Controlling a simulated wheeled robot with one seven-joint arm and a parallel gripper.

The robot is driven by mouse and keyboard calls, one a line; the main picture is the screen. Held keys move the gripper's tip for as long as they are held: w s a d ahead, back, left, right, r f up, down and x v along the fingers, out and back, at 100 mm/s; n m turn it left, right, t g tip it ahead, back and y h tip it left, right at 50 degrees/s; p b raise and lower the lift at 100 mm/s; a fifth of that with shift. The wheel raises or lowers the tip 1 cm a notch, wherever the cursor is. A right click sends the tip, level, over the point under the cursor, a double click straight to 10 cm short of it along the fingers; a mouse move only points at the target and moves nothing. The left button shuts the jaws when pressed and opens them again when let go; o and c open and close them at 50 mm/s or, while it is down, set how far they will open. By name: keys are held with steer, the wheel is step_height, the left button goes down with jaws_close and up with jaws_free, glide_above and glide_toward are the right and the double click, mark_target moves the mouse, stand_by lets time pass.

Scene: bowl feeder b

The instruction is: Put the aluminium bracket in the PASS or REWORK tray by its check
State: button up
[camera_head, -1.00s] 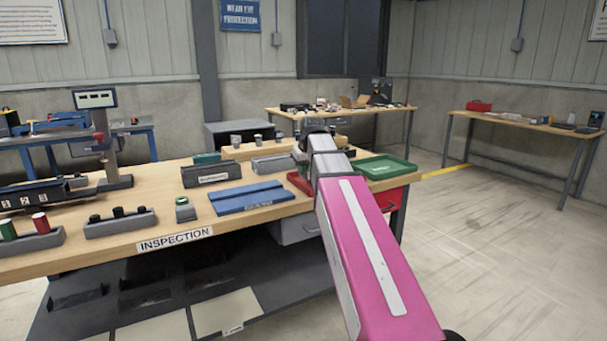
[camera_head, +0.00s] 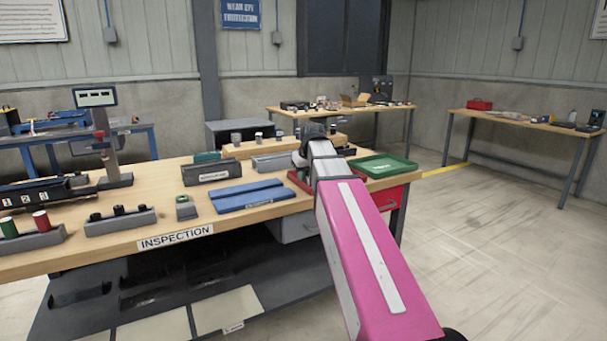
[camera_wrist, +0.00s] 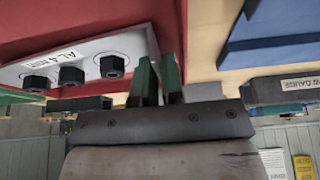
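The aluminium bracket (camera_wrist: 85,62) is a pale plate with a label starting "AL 4" and three black hex bolts, in the wrist view. My gripper (camera_wrist: 160,78) has two green fingers, with the bracket's thin edge running between them; it looks shut on that edge. The red tray (camera_wrist: 60,14) lies behind the bracket in the wrist view; whether the bracket touches it I cannot tell. In the head view the red tray (camera_head: 299,181) is partly hidden by my arm, and my fingers and the bracket are hidden. The green tray (camera_head: 384,166) stands to its right and looks empty.
A blue fixture (camera_head: 250,196) lies left of the red tray on the inspection bench (camera_head: 120,246). A dark labelled block (camera_head: 210,172) and a grey block (camera_head: 275,162) stand behind it. A red drawer unit (camera_head: 386,198) hangs below the green tray's end.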

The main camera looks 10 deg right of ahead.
steer(key=shift+o, duration=1.3)
steer(key=shift+f, duration=0.1)
steer(key=shift+r, duration=0.3)
steer(key=v, duration=1.2)
steer(key=shift+r, duration=0.4)
steer(key=shift+s, duration=0.1)
